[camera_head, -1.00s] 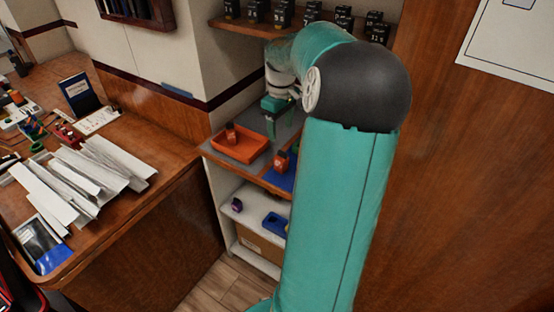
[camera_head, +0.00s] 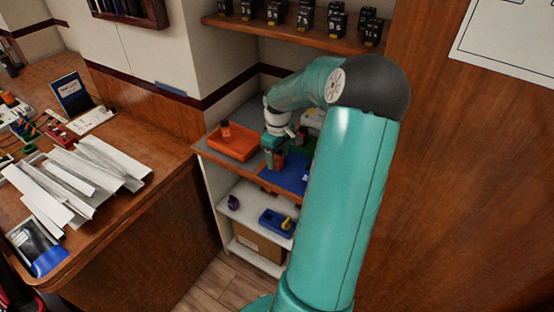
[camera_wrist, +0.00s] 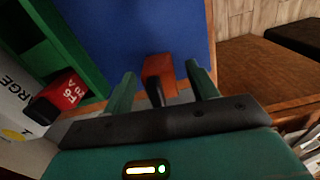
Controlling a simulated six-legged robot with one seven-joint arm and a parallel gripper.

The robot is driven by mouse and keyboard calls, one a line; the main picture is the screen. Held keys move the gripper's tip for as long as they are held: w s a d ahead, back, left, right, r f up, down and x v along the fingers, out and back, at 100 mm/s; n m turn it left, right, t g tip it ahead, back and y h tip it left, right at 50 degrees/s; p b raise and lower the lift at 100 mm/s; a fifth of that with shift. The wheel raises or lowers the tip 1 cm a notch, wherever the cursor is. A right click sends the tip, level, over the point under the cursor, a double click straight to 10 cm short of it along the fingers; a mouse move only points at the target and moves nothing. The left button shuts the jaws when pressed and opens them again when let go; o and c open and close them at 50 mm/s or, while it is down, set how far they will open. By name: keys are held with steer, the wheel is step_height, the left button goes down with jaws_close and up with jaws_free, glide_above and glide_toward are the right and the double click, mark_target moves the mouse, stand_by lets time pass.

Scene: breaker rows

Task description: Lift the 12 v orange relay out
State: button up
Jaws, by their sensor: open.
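An orange relay (camera_wrist: 158,72) with a dark lower part shows in the wrist view, at the edge of a blue tray or mat (camera_wrist: 145,25). My gripper (camera_wrist: 160,80) is open, with one finger on each side of this relay; I cannot tell if either finger touches it. In the head view my gripper (camera_head: 273,155) is low over the shelf, and this relay is mostly hidden by it. Another orange relay (camera_head: 226,130) stands in the orange tray (camera_head: 240,152) to the left. No voltage marking is legible on either.
A red block with white lettering (camera_wrist: 66,92) and a green bin (camera_wrist: 80,55) lie left of my gripper in the wrist view. Above, an upper shelf (camera_head: 300,38) holds several black boxes. A lower shelf holds a blue tray (camera_head: 275,222). A wooden wall stands at right.

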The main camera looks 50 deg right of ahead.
steer(key=shift+f, duration=0.2)
steer(key=c, duration=1.1)
steer(key=shift+r, duration=0.15)
steer(key=shift+r, duration=0.6)
steer(key=shift+s+a+r, duration=1)
steer(key=shift+a+r, duration=1.15)
steer(key=shift+r, duration=0.6)
steer(key=shift+s+a+r, duration=0.95)
steer(key=shift+a+r, duration=1.15)
steer(key=shift+r, duration=0.7)
steer(key=shift+s+a+r, duration=1)
steer(key=shift+a+r, duration=1.15)
steer(key=shift+r, duration=0.6)
